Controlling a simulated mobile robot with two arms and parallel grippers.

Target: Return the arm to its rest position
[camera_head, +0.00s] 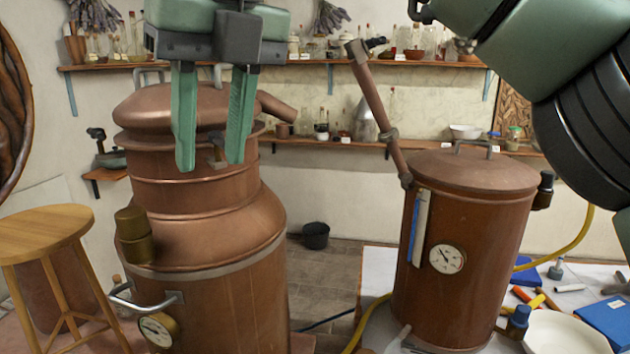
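My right gripper (211,164) hangs from the top of the picture with its two green fingers pointing down. The fingers stand apart, with nothing held between them. They are in front of the upper part of the large copper still (215,225) and hide part of its lid and neck. I cannot tell how far they are from the copper. A thick green and black link of my own arm (545,50) fills the upper right corner. My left gripper is not in view.
A smaller copper vessel (465,250) with a gauge stands at the right, its pipe rising to the left. A white table (590,275) carries a bowl (562,335) and tools. A wooden stool (45,235) is at left. Shelves (400,63) with bottles line the wall. A black bucket (316,236) sits on the floor.

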